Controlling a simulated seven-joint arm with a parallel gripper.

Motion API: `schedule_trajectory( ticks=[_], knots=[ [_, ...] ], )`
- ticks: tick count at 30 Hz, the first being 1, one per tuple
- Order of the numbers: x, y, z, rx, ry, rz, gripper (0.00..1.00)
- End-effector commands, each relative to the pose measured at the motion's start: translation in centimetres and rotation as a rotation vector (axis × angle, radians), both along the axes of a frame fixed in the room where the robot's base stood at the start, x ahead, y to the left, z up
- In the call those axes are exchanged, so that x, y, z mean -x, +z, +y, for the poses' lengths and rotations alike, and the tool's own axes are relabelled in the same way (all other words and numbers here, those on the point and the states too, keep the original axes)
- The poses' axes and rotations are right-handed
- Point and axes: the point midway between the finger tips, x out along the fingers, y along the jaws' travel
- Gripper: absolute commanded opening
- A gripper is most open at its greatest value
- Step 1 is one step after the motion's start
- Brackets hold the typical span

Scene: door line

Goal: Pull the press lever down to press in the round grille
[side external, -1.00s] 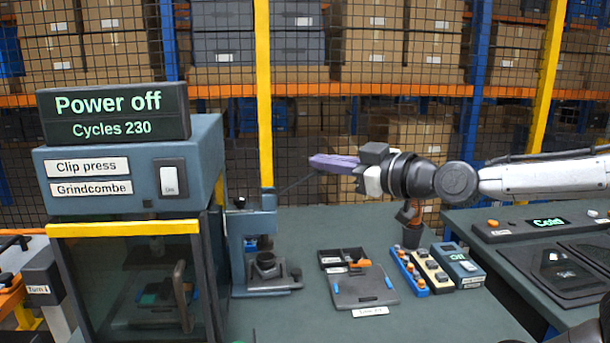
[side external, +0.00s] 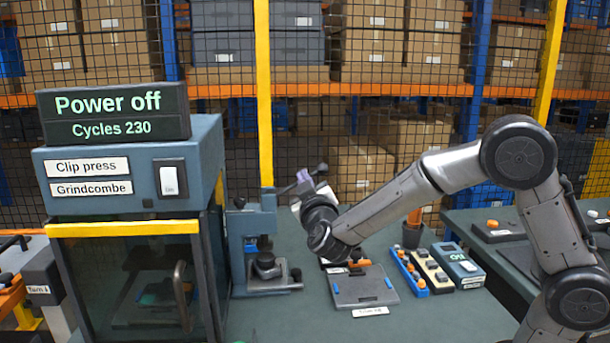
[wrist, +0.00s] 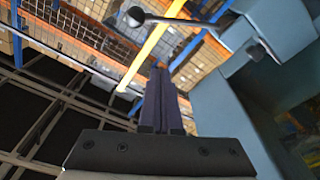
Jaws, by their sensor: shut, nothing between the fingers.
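The blue-grey lever press (side external: 252,235) stands right of the glass-fronted cabinet. Its thin lever (wrist: 180,19) sticks out to the right and slightly up, ending in a dark knob (side external: 322,168); the knob also shows in the wrist view (wrist: 135,16). A dark round part (side external: 266,262) sits under the press head; I cannot tell grille from seat. My gripper (side external: 303,176) has its purple fingers shut and empty, pointing up close to the lever near the knob. In the wrist view the fingertips (wrist: 159,72) appear below the lever, apart from it in the picture. Contact is unclear.
The clip press cabinet (side external: 130,180) stands close on the left, its display reading "Power off". A dark tray (side external: 362,288) and several small control boxes (side external: 432,268) lie on the bench to the right. A yellow post (side external: 263,100) and mesh fence stand behind.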

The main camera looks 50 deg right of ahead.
Motion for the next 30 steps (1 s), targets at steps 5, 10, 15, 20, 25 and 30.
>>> schedule_trajectory(
  ticks=[5,10,15,20,25,30],
  knots=[
    [0.0,0.1,0.0,-0.001,0.001,-0.002,0.00],
    [-0.3,0.1,-0.4,-0.001,-0.001,-0.002,0.00],
    [-2.0,0.4,-1.9,-0.001,-0.003,-0.002,0.00],
    [-4.3,0.8,-4.0,-0.002,-0.003,-0.003,0.00],
    [-6.9,1.2,-6.1,-0.002,-0.001,-0.003,0.00],
    [-6.6,-0.3,-7.0,-0.001,0.001,0.003,0.00]
  ],
)
